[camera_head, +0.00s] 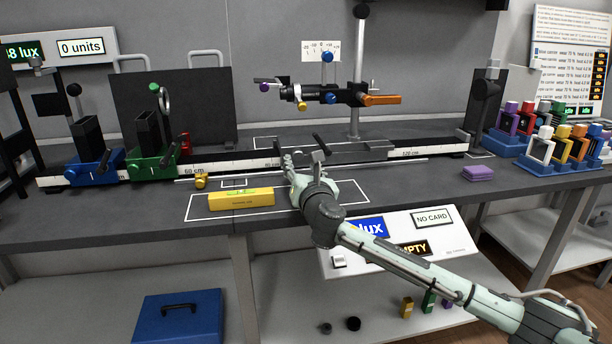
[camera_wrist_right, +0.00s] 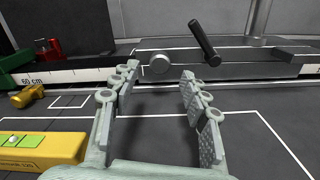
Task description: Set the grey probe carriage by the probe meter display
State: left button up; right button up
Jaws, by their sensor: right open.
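The grey probe carriage (camera_head: 345,153) sits on the optical rail, right of the middle of the bench. In the right wrist view its grey body (camera_wrist_right: 230,68), round grey knob (camera_wrist_right: 159,65) and tilted black handle (camera_wrist_right: 204,42) show. My right gripper (camera_head: 302,160) is just in front of the carriage's left end. In the right wrist view the gripper (camera_wrist_right: 160,80) is open and empty, with the knob beyond its fingertips. A lux display (camera_head: 24,51) is at the upper left, and another panel (camera_head: 366,228) hangs at the bench front. I cannot tell which is the probe meter. My left gripper is out of view.
Blue (camera_head: 94,170) and green (camera_head: 151,164) carriages stand on the rail at the left. A yellow level (camera_head: 241,200) lies in front. Colored card holders (camera_head: 560,150) fill the right end.

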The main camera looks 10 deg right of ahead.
jog(key=s, duration=0.6)
jog(key=shift+s+d, duration=0.1)
jog(key=shift+s, duration=0.15)
dwell(0.6)
